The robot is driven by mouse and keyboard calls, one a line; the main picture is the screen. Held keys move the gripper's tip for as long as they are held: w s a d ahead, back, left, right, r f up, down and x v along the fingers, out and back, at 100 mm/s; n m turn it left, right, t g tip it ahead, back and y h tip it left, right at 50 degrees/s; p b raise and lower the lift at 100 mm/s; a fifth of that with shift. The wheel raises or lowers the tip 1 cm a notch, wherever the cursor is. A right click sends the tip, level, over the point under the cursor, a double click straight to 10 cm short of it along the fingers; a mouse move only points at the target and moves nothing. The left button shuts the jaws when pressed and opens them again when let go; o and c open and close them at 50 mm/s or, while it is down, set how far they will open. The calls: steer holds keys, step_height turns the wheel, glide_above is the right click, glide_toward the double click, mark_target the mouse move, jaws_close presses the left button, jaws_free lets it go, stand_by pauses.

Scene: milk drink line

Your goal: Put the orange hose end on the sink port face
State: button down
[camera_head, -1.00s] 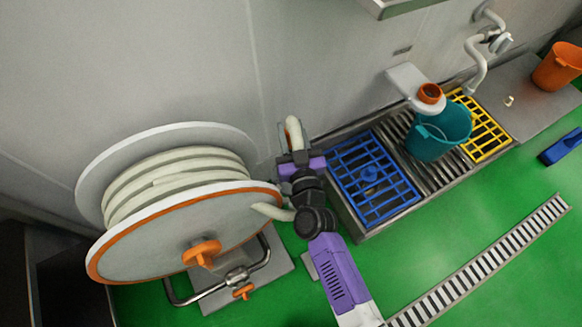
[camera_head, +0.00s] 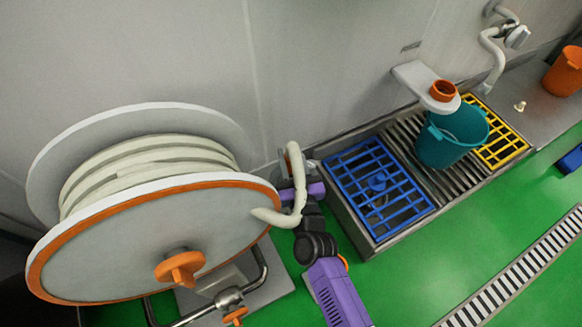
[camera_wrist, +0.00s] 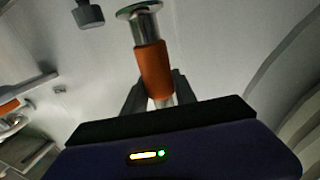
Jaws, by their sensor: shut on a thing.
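The orange hose end (camera_wrist: 153,70) shows in the wrist view as an orange sleeve with a shiny metal fitting and round flange at its tip. My gripper (camera_wrist: 157,85) is shut on it, with dark fingers either side of the sleeve. A white wall bracket with an orange-rimmed round port (camera_head: 443,91), which looks like the sink port, stands to the right, above a teal bucket. My gripper is well left of it, apart from it.
The large hose reel (camera_head: 150,235) stands close on my gripper's left. A floor-level sink has a blue grate (camera_head: 350,165), a teal bucket (camera_head: 452,140) and a yellow grate (camera_head: 505,150). A curved pipe (camera_head: 490,60) hangs from the wall. Green floor is open in front.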

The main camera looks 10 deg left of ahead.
mark_target(293, 171)
steer(key=shift+f+b, duration=1.65)
steer(key=shift+f, duration=0.35)
steer(key=shift+f, duration=0.15)
steer(key=c, duration=1)
jaws_free()
steer(key=shift+r, duration=0.25)
steer(key=p+v, duration=0.4)
steer(key=v, duration=0.8)
steer(key=shift+f, duration=0.1)
